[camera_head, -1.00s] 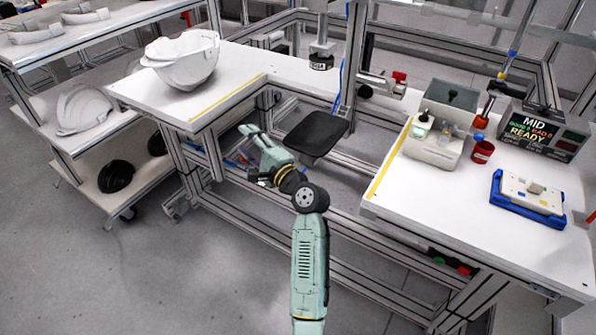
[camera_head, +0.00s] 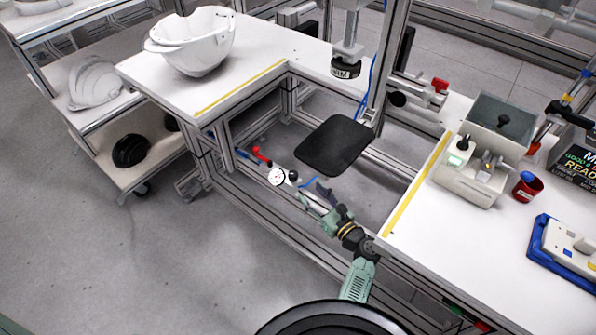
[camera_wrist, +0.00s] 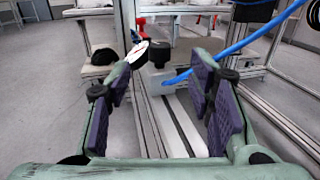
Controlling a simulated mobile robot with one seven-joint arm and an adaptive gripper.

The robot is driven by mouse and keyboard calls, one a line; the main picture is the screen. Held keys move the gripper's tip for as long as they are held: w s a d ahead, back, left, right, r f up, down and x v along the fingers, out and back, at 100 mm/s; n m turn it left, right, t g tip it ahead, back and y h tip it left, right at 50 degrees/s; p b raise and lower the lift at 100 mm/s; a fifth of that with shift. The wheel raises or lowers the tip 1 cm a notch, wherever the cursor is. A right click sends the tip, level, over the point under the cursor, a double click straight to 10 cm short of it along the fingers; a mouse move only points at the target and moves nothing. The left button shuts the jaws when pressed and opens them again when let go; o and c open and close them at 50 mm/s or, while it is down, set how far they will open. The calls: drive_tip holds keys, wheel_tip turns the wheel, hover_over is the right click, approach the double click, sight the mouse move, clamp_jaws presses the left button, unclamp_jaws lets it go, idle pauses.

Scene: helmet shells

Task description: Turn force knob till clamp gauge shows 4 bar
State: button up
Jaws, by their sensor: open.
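The clamp gauge (camera_head: 277,176) is a small white round dial low on the bench frame, left of the black seat pad. A small black knob (camera_head: 293,175) sits just right of it, and I take it as the force knob. My gripper (camera_head: 312,192) is open and empty, to the lower right of the knob. In the wrist view the black knob (camera_wrist: 160,52) stands ahead between my spread fingers (camera_wrist: 165,75), apart from them. The gauge (camera_wrist: 138,51) is tilted edge-on beside the left fingertip. The dial reading is too small to tell.
A red handle (camera_head: 262,155) is up and left of the gauge. A blue hose (camera_wrist: 235,48) crosses by my right finger. The black pad (camera_head: 335,145) overhangs nearby. Aluminium rails surround the spot. A white helmet shell (camera_head: 192,42) is on the left table.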

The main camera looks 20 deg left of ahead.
sight(297, 177)
drive_tip(key=p+x, duration=0.1)
drive_tip(key=x, duration=0.8)
drive_tip(key=shift+a, duration=0.1)
drive_tip(key=shift+c, duration=0.2)
clamp_jaws()
drive_tip(key=shift+f+g, duration=0.1)
drive_tip(key=shift+g, duration=0.2)
